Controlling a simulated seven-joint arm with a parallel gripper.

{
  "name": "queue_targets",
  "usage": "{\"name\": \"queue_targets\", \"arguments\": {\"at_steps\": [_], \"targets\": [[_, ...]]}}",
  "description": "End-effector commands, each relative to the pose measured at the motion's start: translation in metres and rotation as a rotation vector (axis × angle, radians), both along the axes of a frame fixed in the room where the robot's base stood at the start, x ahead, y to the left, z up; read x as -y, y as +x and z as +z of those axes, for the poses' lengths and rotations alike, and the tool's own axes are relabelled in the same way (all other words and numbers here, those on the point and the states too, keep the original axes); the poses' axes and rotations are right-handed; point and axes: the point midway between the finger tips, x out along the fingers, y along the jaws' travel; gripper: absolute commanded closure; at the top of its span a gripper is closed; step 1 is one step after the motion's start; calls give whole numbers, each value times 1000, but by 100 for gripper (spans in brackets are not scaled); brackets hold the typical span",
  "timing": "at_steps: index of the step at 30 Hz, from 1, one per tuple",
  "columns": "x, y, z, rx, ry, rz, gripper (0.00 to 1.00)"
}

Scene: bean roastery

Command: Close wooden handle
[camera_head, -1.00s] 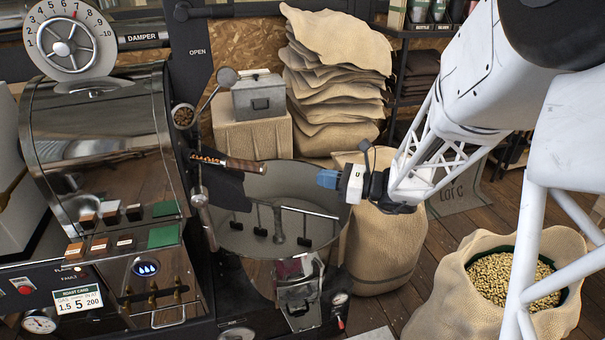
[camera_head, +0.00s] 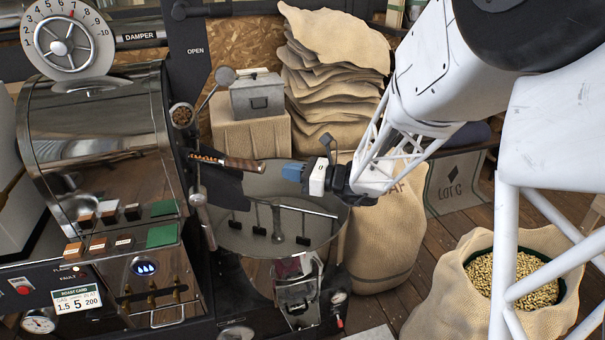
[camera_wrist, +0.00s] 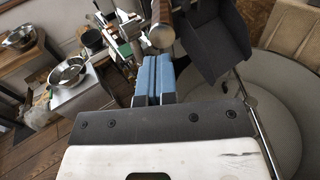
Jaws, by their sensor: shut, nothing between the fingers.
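The wooden handle (camera_head: 243,164) sticks out to the right from the front of the roaster drum, above a dark chute flap (camera_head: 222,190). In the wrist view the round end of the handle (camera_wrist: 161,36) shows just beyond my fingertips. My gripper (camera_head: 286,171) has blue fingers that are pressed together and empty. It is a little to the right of the handle's free end, at about the same height in the head view, with a small visible gap. The blue fingers also show shut in the wrist view (camera_wrist: 155,80).
The round cooling pan (camera_head: 290,242) with stirring arms lies below the handle and my gripper. A lever with a ball knob (camera_head: 225,76) rises behind the handle. Stacked burlap sacks (camera_head: 335,90) and a grey metal box (camera_head: 258,95) stand behind. A bean sack (camera_head: 465,300) stands at right.

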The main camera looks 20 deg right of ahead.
Motion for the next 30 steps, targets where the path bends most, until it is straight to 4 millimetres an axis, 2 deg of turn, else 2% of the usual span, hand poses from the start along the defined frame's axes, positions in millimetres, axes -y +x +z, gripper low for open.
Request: {"name": "queue_targets", "arguments": {"at_steps": [13,30], "targets": [[-36,23,0,-1,-1,1,100],[-44,28,0,1,-1,0,100]]}}
